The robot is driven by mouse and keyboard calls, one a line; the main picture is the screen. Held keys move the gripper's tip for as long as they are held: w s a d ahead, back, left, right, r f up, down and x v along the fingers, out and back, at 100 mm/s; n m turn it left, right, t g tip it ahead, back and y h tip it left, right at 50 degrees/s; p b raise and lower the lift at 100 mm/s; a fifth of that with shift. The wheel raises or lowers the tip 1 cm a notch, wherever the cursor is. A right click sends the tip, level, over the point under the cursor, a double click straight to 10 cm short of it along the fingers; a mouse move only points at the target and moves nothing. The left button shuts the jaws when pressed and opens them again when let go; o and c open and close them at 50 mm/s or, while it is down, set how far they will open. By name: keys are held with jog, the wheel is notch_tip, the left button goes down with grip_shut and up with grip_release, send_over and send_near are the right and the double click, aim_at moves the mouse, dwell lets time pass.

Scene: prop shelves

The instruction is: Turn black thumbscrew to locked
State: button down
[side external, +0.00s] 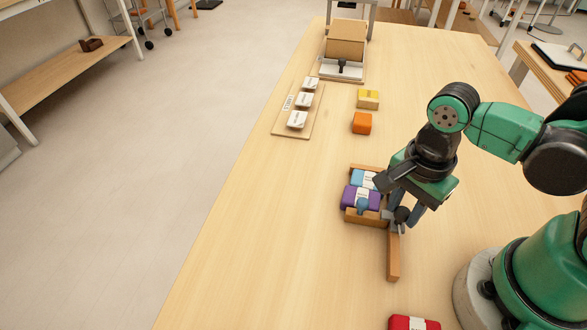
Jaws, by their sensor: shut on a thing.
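The black thumbscrew (402,213) is a small dark round knob at the near right corner of a wooden holder (353,217). My gripper (407,211) points down over this corner, with its blue-grey fingers at the thumbscrew and shut on it. The fingers and wrist partly hide the knob, so I cannot tell which way it is turned. A grey metal piece shows under it. A wooden bar (393,258) runs from there toward the near side of the table.
The holder carries a purple block (350,197) and a light blue block (361,179), with a blue knob (362,206) in front. Orange (362,123) and yellow (368,99) blocks stand farther back. A red block (413,323) lies nearest. The table's left side is clear.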

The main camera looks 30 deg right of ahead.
aim_at(404, 211)
dwell(0.3)
jog(key=c, duration=0.6)
grip_release()
jog(key=shift+r, duration=0.1)
jog(key=shift+r, duration=2.7)
jog(key=shift+w+d+n+t, duration=0.15)
jog(key=shift+w+n+t, duration=0.35)
jog(key=shift+n, duration=0.4)
jog(key=w+d+r+n+t, duration=0.1)
jog(key=w+n+t, duration=0.1)
jog(key=n, duration=0.3)
jog(key=w+d+r+n+t, duration=0.1)
jog(key=w+n+t, duration=0.1)
jog(key=n, duration=0.3)
jog(key=w+d+r+n+t, duration=0.1)
jog(key=w+d+n+t, duration=0.1)
jog(key=w+n, duration=0.1)
jog(key=shift+w+d+r+n, duration=0.15)
jog(key=shift+r+n, duration=0.15)
jog(key=shift+n, duration=0.6)
